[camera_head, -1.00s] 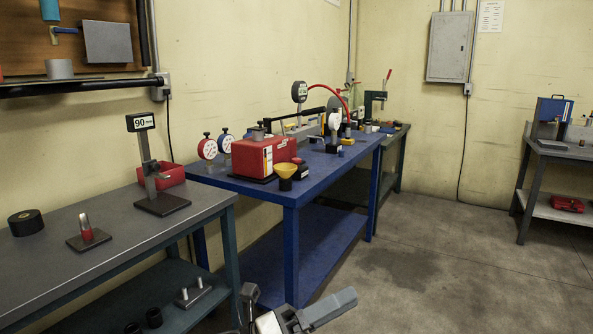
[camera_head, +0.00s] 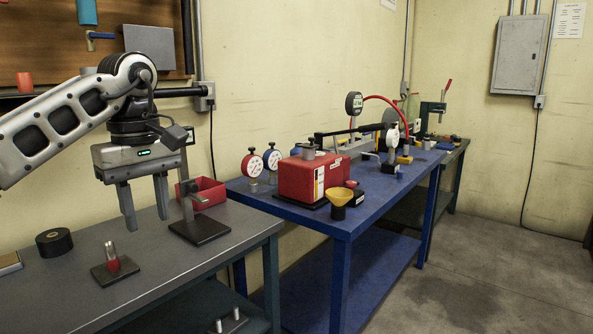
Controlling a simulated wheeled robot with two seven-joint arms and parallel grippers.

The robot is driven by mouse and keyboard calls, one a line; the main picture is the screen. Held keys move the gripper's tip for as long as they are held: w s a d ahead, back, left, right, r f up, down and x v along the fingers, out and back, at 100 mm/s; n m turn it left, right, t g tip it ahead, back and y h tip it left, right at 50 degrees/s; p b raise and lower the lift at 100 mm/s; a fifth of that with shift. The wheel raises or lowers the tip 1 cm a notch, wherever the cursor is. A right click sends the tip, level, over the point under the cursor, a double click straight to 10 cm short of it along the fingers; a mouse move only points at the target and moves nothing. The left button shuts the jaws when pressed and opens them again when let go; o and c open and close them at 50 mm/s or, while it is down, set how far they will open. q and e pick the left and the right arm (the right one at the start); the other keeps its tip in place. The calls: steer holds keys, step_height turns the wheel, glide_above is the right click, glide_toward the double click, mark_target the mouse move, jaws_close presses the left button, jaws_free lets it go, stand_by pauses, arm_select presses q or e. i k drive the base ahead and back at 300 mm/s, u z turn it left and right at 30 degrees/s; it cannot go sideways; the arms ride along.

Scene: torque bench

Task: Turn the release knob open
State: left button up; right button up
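A red box-shaped unit (camera_head: 300,179) stands on the blue bench and has a grey knob-like cap (camera_head: 308,152) on top. A small black block with a reddish top (camera_head: 353,195) sits at its right, behind a yellow funnel-shaped cup (camera_head: 338,195). I cannot tell for sure which part is the release knob. My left gripper (camera_head: 147,222) hangs over the grey bench, fingers down, open and empty. It is left of the red unit and well apart from it. My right gripper is not in view.
The grey bench (camera_head: 150,275) holds a post stand (camera_head: 199,228), a red bin (camera_head: 209,192), a black roll (camera_head: 54,242) and a small red-based pin (camera_head: 112,257). The floor at right is clear.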

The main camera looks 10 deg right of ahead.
mark_target(350, 183)
steer(key=u, duration=0.15)
steer(key=i, duration=1.25)
steer(key=z, duration=1)
steer(key=i, duration=0.8)
steer(key=z, duration=0.6)
